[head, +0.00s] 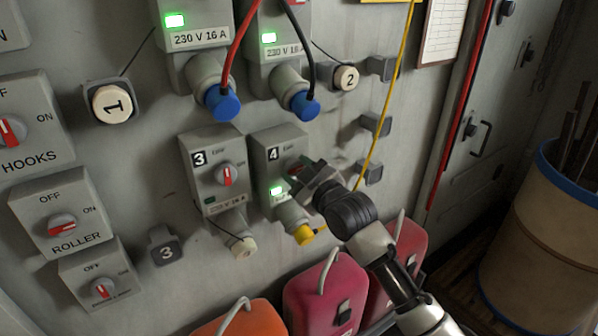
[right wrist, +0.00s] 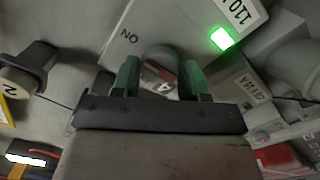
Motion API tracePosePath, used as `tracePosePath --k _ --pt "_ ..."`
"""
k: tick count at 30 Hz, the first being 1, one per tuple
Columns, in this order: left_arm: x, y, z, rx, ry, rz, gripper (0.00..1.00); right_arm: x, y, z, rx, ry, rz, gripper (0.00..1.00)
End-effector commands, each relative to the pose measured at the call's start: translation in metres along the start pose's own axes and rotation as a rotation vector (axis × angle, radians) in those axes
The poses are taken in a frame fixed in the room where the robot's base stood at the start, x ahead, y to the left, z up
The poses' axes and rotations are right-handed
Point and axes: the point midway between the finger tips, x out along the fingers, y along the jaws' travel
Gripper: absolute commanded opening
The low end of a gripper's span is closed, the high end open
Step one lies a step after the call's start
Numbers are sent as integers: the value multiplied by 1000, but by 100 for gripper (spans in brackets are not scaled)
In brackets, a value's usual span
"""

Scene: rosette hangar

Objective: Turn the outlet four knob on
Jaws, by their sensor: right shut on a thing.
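Outlet four (head: 267,147) is a grey wall box marked 4, with a yellow plug (head: 304,236) in its socket below. Its green lamp (head: 277,191) is lit, and a lit green lamp also shows in the right wrist view (right wrist: 222,39). My right gripper (head: 303,174) is at the front of this box, shut on its grey and red knob (right wrist: 158,73). In the right wrist view the knob sits between the two fingers, near the word ON. In the head view the gripper hides most of the knob. My left gripper is not in view.
Outlet three (head: 205,160) stands close on the left, its lamp dark. Two lit outlets with blue plugs (head: 222,103) hang above with red and black cables. A yellow cable (head: 385,110) runs down just right of my gripper. Pink canisters (head: 318,292) stand below.

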Motion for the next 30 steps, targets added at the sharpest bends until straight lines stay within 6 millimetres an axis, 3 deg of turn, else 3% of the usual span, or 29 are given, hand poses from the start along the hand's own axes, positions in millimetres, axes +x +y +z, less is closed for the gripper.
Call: tracePosePath --k 5,6,11,22,30 --pt "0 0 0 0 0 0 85 0 -1 1 4 -2 -2 20" --pt "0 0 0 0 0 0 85 0 -1 1 4 -2 -2 47" --pt "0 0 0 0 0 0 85 0 -1 1 3 -2 -2 69" --pt "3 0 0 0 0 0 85 -6 -1 2 1 0 0 69" --pt "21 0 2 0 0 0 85 -49 -2 4 -1 -1 0 69"
